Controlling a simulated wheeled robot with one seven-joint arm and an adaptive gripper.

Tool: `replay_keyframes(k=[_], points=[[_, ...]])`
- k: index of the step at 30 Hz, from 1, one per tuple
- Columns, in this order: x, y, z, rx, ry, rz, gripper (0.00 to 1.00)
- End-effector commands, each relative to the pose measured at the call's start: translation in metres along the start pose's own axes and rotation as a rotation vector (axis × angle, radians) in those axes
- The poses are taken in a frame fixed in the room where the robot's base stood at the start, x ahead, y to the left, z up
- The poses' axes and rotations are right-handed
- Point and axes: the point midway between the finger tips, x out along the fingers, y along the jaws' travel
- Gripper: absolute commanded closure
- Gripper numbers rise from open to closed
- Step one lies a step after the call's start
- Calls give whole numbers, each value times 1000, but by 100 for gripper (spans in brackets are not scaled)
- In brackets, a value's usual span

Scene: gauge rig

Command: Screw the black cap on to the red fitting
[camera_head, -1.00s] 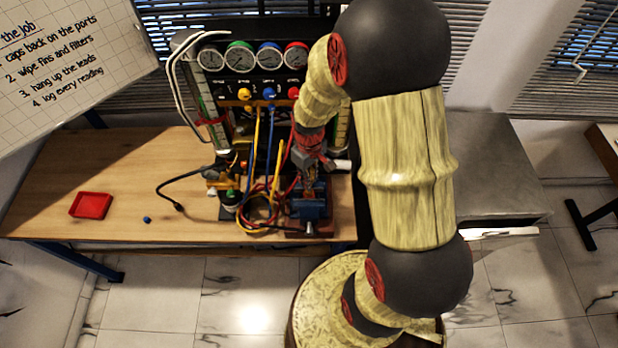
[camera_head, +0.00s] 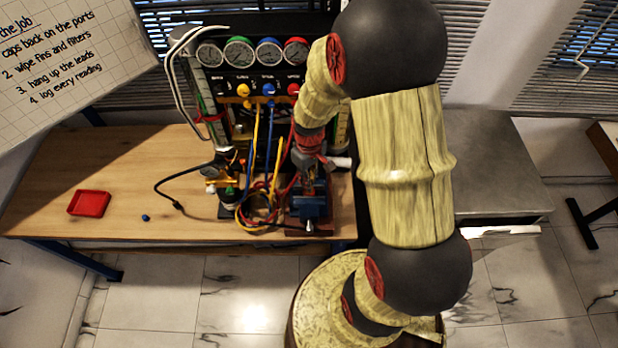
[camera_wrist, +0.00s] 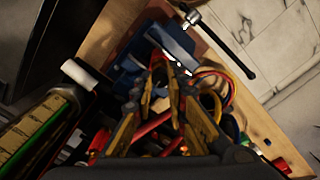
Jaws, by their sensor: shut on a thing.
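My gripper (camera_head: 309,181) points down over the blue vise (camera_head: 311,208) at the front right of the bench. In the wrist view my gripper's fingers (camera_wrist: 166,72) come together just in front of the blue vise (camera_wrist: 176,42). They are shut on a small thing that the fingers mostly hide. I cannot tell whether cap and fitting touch.
The gauge panel (camera_head: 262,78) stands behind, with yellow, blue and red hoses looping left of the vise. The vise handle (camera_wrist: 236,58) sticks out in the wrist view.

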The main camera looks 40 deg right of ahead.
Motion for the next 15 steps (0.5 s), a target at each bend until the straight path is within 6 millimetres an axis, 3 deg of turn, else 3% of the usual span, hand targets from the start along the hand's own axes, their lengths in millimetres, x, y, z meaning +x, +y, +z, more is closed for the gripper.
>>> replay_keyframes(k=[15], points=[[6,0,0,0,0,0,97]])
